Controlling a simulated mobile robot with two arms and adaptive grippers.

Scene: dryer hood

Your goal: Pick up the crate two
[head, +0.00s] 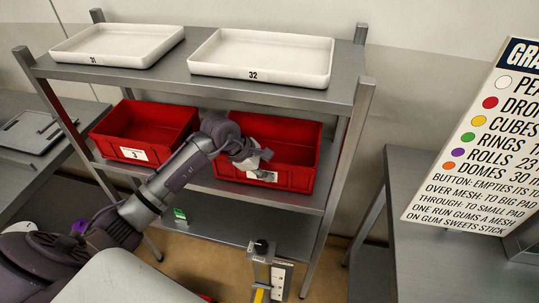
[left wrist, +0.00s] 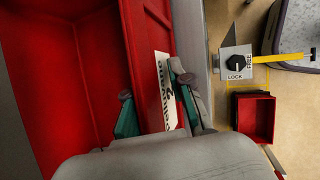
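Two red crates stand on the middle shelf. The right one (head: 301,133) is empty, and the white label on its front is partly covered by my left gripper (head: 262,162). The left red crate (head: 113,125) has a label that seems to read 3. In the left wrist view, my left gripper (left wrist: 157,105) straddles the front wall of a red crate (left wrist: 75,70). One finger is inside the crate and the other is outside by the white label (left wrist: 164,85). The fingers are apart, and I cannot tell whether they touch the wall. My right gripper is not in view.
White trays 31 (head: 118,62) and 32 (head: 262,80) sit on the top shelf above the crates. A LOCK/FREE knob (left wrist: 237,63) is at the front right. A small red bin (left wrist: 256,117) is beside it in the wrist view. Shelf posts flank the crates.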

